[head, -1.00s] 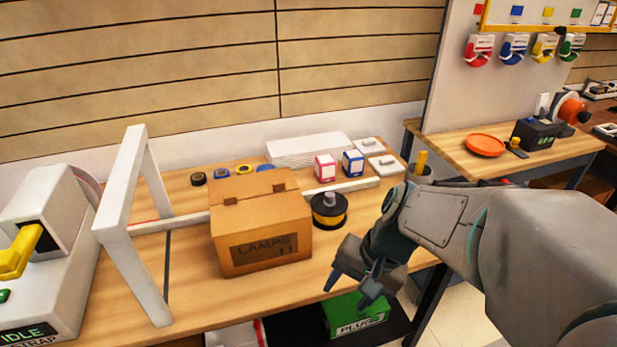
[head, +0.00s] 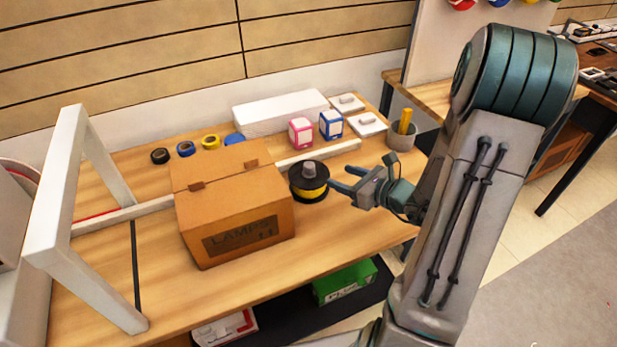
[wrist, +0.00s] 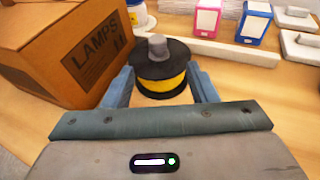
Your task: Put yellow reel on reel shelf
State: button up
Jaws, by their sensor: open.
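The yellow reel (head: 312,190) has black flanges, a yellow winding and a grey knob on top. It stands upright on the wooden table, just right of the cardboard LAMPS box. My gripper (head: 345,180) is open beside the reel's right side in the head view. In the wrist view the yellow reel (wrist: 163,72) stands ahead, between and slightly beyond the two blue-grey fingertips (wrist: 160,90). I cannot tell whether the fingers touch it. No reel shelf can be made out in these views.
The LAMPS box (head: 232,205) stands close left of the reel. A white frame (head: 85,215) stands at left.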

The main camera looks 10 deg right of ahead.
aim_at(313, 169)
jog(key=x, duration=0.7)
jog(key=shift+w+a+f, duration=0.1)
jog(key=shift+w+a, duration=0.05)
jog(key=shift+a, duration=0.1)
jog(key=shift+f+p+x, duration=0.1)
jog(key=shift+p+x, duration=0.2)
jog(key=shift+x, duration=1)
jog(key=shift+f+p+x, duration=0.15)
jog(key=shift+p+x, duration=0.15)
jog(key=shift+x, duration=0.95)
grip_shut()
